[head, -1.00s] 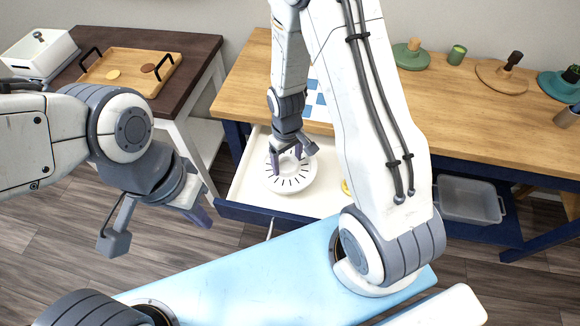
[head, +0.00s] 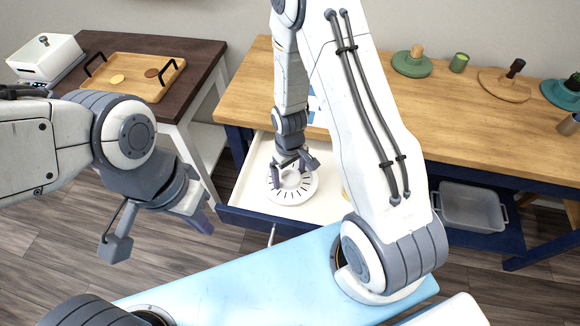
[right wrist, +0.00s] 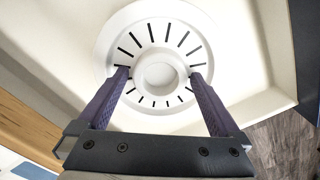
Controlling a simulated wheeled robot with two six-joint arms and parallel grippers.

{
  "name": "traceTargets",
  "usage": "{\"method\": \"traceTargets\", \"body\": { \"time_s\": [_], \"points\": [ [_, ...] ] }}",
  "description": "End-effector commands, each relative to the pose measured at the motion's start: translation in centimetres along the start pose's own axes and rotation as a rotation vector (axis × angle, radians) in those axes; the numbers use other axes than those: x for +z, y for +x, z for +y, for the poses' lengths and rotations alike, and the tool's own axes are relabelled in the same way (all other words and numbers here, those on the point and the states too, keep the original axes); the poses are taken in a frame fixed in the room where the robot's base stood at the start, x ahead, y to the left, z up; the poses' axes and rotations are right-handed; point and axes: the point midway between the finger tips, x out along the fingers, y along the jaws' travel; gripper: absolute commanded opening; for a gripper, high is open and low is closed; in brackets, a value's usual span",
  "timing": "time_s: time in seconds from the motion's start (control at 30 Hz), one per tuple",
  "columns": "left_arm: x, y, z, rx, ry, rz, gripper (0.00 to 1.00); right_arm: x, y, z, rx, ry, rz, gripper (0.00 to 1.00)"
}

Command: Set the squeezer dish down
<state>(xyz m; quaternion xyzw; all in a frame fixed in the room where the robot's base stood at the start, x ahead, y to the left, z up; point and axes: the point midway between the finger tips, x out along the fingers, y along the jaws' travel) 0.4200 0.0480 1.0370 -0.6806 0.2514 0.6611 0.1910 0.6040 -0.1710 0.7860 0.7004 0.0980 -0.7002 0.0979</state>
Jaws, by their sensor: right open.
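The squeezer dish (head: 290,196) is white and round, with dark slots around a raised centre ring. It sits flat in the open white drawer (head: 325,205) in the head view. It also fills the top middle of the right wrist view (right wrist: 158,28). My right gripper (head: 293,172) is over the dish and open. In the right wrist view its two purple fingers (right wrist: 159,74) stand on either side of the centre ring; whether they touch it is unclear. My left gripper (head: 158,232) is open and empty, over the floor left of the drawer.
The wooden worktop (head: 450,120) is above. A dark side table (head: 190,60) with a wooden tray (head: 130,75) stands left. A grey bin (head: 470,208) sits on the lower right shelf. My right arm hides part of the drawer.

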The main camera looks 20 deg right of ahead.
Motion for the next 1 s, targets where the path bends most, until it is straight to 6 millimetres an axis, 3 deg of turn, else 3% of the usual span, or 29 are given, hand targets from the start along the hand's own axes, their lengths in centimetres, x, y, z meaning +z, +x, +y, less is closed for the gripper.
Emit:
{"method": "traceTargets", "body": {
  "time_s": [0.17, 0.5, 0.77, 0.87, 1.0],
  "points": [
    [0.0, 0.0, 0.0, 0.000, 0.000, 0.000, 0.00, -0.2, -2.4, 0.0, 0.002, 0.000, 0.007, 1.00],
    [0.0, -0.1, 0.0, 0.000, 0.000, 0.000, 0.00, -0.1, -9.5, 0.0, 0.001, 0.000, 0.006, 1.00],
    [0.0, -0.1, 0.0, 0.000, 0.000, 0.000, 0.00, 0.0, -12.4, -0.4, 0.000, -0.008, 0.004, 1.00],
    [0.0, -0.1, 0.0, 0.000, 0.000, 0.000, 0.00, 0.4, -14.5, -2.8, -0.003, -0.045, 0.015, 1.00],
    [0.0, -0.1, 0.0, 0.000, 0.000, 0.000, 0.00, 3.1, -19.0, -8.8, -0.018, -0.147, 0.035, 1.00]
  ]
}}
